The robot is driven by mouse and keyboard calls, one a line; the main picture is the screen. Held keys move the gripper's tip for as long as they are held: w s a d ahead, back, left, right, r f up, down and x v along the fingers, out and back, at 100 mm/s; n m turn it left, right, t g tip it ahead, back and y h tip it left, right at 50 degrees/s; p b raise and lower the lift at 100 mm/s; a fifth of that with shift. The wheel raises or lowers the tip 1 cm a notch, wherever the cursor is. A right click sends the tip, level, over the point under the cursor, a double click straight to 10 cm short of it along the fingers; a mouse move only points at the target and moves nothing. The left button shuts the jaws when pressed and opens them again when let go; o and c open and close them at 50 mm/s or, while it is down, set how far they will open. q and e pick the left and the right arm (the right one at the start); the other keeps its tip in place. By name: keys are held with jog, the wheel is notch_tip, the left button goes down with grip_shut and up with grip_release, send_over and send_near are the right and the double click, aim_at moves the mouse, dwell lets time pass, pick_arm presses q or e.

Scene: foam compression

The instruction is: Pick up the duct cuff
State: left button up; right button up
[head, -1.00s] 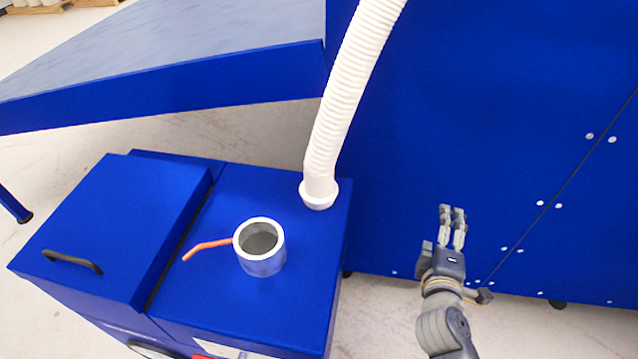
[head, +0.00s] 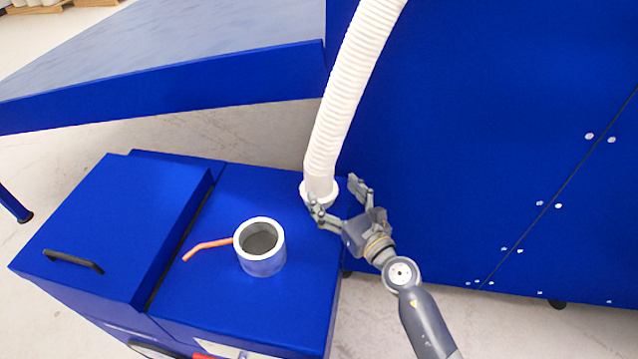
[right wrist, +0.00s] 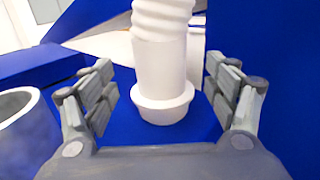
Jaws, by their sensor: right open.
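The duct cuff (head: 320,188) is the white, flared lower end of a ribbed white hose (head: 346,100). It is at the back right of the blue box top. In the right wrist view the cuff (right wrist: 163,98) stands upright between the two fingers, with a gap on each side. My right gripper (head: 337,199) is open and empty, just right of and in front of the cuff, its fingers pointing at it. One finger hides part of the cuff's rim in the head view. My left gripper is not in view.
A silver metal collar (head: 262,262) with an orange lever (head: 207,247) stands on the blue box (head: 210,300), left of my right gripper. A lid with a black handle (head: 73,261) is further left. A tall blue panel (head: 480,130) rises behind and right.

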aim_at(319, 174)
jog(key=x, duration=0.7)
jog(key=shift+w, duration=0.15)
jog(key=shift+r, duration=0.1)
jog(key=c, duration=1.3)
